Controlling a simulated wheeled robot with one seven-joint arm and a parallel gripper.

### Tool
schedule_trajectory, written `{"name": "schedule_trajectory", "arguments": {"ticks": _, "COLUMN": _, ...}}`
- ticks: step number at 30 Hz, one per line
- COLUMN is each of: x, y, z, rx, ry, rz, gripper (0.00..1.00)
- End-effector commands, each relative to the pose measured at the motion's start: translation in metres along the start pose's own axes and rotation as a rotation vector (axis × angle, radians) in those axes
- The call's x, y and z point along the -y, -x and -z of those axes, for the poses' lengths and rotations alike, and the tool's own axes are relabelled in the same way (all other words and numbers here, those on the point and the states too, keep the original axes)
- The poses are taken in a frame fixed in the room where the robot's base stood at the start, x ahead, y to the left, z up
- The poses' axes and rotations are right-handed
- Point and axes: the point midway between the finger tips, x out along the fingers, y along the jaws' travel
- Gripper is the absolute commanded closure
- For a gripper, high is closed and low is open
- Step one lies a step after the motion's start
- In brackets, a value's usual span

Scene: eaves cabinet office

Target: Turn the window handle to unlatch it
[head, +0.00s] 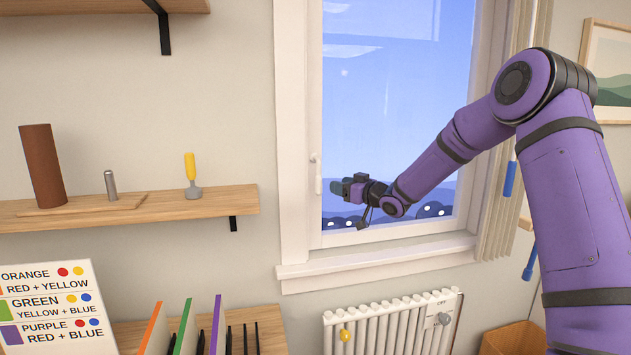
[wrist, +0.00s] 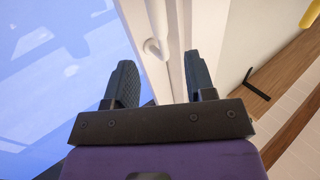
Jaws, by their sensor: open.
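The white window handle (head: 315,172) is on the left side of the window frame, pointing down. It also shows in the wrist view (wrist: 155,47), where its tip lies ahead of the space between my fingers. My gripper (head: 336,187) is just right of the handle in the head view, in front of the glass. In the wrist view my gripper (wrist: 160,82) has its two dark fingers wide apart with nothing between them. The handle looks apart from both fingers. The window (head: 395,110) looks closed.
A wooden shelf (head: 130,205) with a brown cylinder (head: 42,166), a small metal cylinder and a yellow-handled tool is left of the window. The sill (head: 375,262) and a radiator (head: 390,325) are below. Blinds with blue pulls hang at the right.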

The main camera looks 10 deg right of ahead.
Motion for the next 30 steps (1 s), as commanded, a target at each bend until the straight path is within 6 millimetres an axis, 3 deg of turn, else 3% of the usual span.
{"name": "schedule_trajectory", "arguments": {"ticks": 15, "x": 0.001, "y": -0.083, "z": -0.001, "rx": 0.001, "ry": 0.000, "rz": 0.000, "gripper": 0.50}}
{"name": "schedule_trajectory", "arguments": {"ticks": 21, "x": 0.001, "y": -0.095, "z": -0.001, "rx": 0.002, "ry": 0.000, "rz": -0.001, "gripper": 0.50}}
{"name": "schedule_trajectory", "arguments": {"ticks": 30, "x": 0.000, "y": -0.096, "z": 0.000, "rx": 0.002, "ry": 0.000, "rz": -0.001, "gripper": 0.52}}
